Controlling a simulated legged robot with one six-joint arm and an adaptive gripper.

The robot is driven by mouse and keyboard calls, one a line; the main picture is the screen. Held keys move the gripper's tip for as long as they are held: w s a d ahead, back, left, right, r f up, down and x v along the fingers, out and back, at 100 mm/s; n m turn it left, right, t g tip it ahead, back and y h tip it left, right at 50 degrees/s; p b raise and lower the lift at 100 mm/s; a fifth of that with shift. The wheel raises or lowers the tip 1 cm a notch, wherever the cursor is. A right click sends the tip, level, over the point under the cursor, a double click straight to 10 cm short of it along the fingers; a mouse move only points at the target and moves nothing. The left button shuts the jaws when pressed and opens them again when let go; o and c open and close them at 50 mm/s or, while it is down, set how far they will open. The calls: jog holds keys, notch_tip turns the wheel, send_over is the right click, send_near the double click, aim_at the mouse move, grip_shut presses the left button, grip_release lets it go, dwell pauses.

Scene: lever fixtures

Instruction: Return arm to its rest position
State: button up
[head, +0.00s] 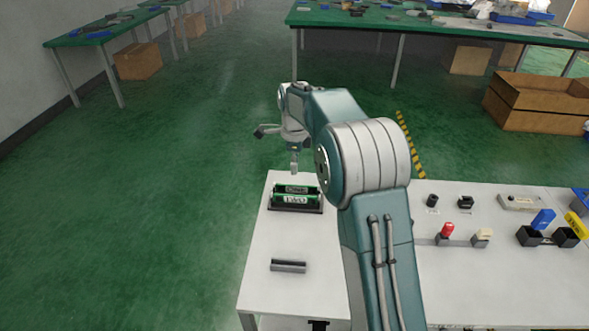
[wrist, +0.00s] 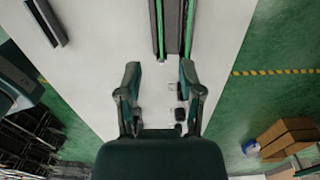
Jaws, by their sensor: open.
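My arm reaches forward over the white table (head: 262,285) in the head view, bent at a large joint. My gripper (head: 293,166) hangs down near the table's far left edge, above and just behind a black holder with green cylinders (head: 296,197). In the wrist view my gripper (wrist: 160,82) has its two fingers spread apart with nothing between them. The holder (wrist: 175,35) lies beyond the fingertips there, its far end cut off by the frame. In the head view the gripper's fingers are small and partly hard to make out.
A grey bar-shaped block (head: 288,266) lies nearer on the white table. To the right stand a red-knobbed lever (head: 447,230), a cream one (head: 483,236), a blue lever (head: 543,220) and a yellow lever (head: 576,226). Green floor (head: 150,220) is open at left.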

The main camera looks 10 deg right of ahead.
dwell(0.4)
jog(key=s+r+n+t, duration=0.3)
jog(key=s+r+n, duration=0.7)
jog(key=s+r, duration=0.45)
jog(key=s+f+n+t, duration=0.2)
jog(key=s+n, duration=0.9)
jog(key=s, duration=1.1)
notch_tip(320, 180, down, 2)
jog(key=shift+n+t, duration=0.3)
jog(key=shift+s+d, duration=0.1)
